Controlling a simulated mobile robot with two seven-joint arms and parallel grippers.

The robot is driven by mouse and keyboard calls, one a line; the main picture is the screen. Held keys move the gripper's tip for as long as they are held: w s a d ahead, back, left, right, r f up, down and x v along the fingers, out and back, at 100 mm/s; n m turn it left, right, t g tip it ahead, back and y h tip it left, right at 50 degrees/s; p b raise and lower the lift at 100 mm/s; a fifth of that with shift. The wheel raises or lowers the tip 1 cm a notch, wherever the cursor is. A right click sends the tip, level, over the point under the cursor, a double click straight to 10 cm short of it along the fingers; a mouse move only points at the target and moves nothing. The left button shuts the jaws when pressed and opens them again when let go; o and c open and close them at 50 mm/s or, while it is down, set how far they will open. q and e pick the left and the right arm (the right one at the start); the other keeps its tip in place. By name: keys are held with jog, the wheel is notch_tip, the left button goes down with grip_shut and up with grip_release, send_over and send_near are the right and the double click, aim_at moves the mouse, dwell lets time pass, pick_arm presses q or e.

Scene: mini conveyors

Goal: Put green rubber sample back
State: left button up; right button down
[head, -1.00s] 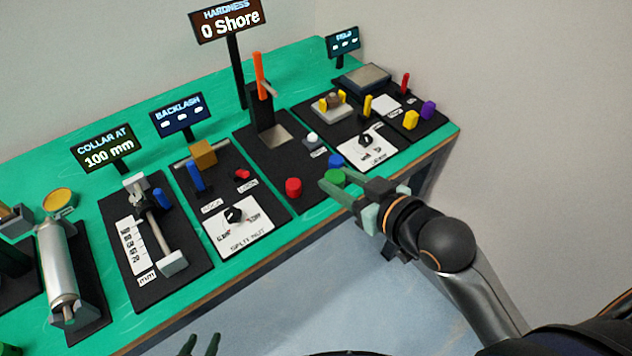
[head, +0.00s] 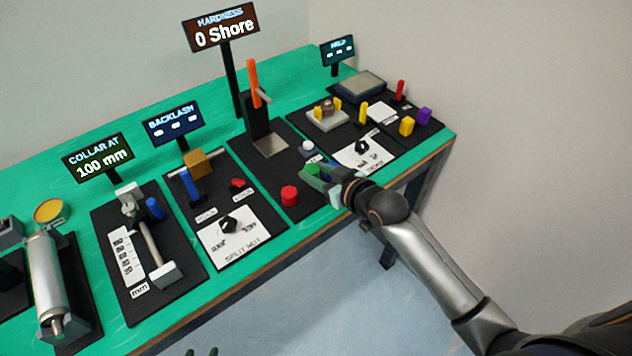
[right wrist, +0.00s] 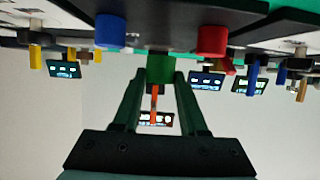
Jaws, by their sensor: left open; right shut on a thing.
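The green rubber sample (right wrist: 161,68) is a short cylinder between the fingertips of my right gripper (right wrist: 160,80) in the right wrist view. In the head view, my right gripper (head: 322,181) is shut on the sample (head: 312,170) at the front right of the hardness station's black board. The red sample (head: 289,195) stands on the board to its left. The blue sample (right wrist: 110,30) shows in the right wrist view and is mostly hidden by the gripper in the head view. My left gripper (head: 202,352) is open and empty at the bottom edge, mostly out of frame.
The hardness station has an orange lever (head: 254,80), a bare grey plate (head: 270,146) and a sign (head: 222,28) reading 0 Shore. A split-nut panel (head: 233,238) is to the left. A knob panel (head: 365,155) lies close behind my right gripper.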

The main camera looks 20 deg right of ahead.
jog(key=shift+w+f, duration=0.2)
jog(key=shift+f, duration=1.6)
jog(key=shift+f, duration=0.2)
jog(key=shift+c, duration=2.2)
grip_release()
jog(key=shift+r, duration=0.2)
jog(key=v, duration=1.1)
jog(key=s+a+f+m+g+h, duration=0.2)
jog(key=s+f+g, duration=0.1)
jog(key=s+f, duration=1.3)
notch_tip(320, 180, down, 2)
jog(key=shift+a+p, duration=0.35)
